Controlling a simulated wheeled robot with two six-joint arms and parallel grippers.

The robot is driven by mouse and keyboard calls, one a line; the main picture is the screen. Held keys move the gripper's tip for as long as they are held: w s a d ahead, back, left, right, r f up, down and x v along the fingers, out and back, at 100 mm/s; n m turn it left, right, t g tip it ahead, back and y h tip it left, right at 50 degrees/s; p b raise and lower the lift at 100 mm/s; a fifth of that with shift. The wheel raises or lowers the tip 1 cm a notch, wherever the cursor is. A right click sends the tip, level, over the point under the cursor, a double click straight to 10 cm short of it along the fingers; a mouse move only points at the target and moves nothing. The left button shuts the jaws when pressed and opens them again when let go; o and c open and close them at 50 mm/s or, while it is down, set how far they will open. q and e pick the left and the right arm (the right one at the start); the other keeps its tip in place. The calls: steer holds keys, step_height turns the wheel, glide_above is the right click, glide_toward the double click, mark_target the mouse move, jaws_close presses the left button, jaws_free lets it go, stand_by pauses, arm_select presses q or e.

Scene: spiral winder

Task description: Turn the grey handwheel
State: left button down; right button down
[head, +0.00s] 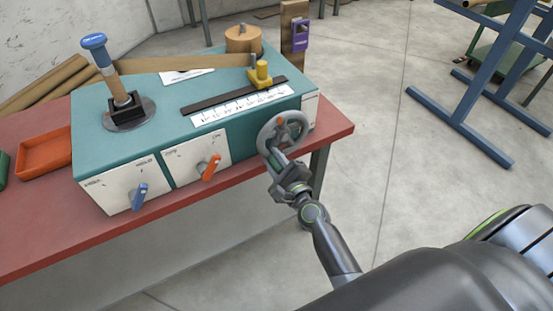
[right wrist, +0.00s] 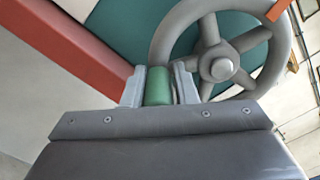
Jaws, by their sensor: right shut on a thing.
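The grey handwheel (head: 299,143) is on the front face of the teal winder (head: 165,110), near its right end. It has spokes, a round hub (right wrist: 221,69) and an orange mark (head: 280,121) on its rim. My right gripper (head: 274,163) is at the lower left of the wheel. In the right wrist view its two fingers are closed around a green handle (right wrist: 158,88) at the wheel's rim. Part of the rim is hidden behind the gripper. My left gripper is not in view.
The winder stands on a red table (head: 60,235). A blue lever (head: 140,196) and an orange lever (head: 210,168) stick out of its front, left of the wheel. An orange tray (head: 45,153) lies at the left.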

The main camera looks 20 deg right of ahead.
steer(key=shift+s+a+f, duration=0.1)
steer(key=shift+a+f, duration=0.05)
steer(key=shift+f, duration=0.15)
steer(key=c, duration=1.3)
jaws_free()
steer(key=shift+o, duration=0.3)
steer(key=shift+a+r, duration=0.15)
steer(key=shift+r, duration=0.1)
steer(key=shift+s, duration=0.2)
steer(key=s+d+b, duration=0.1)
steer(key=s+b, duration=0.5)
steer(key=s, duration=1.1)
steer(key=shift+d, duration=0.2)
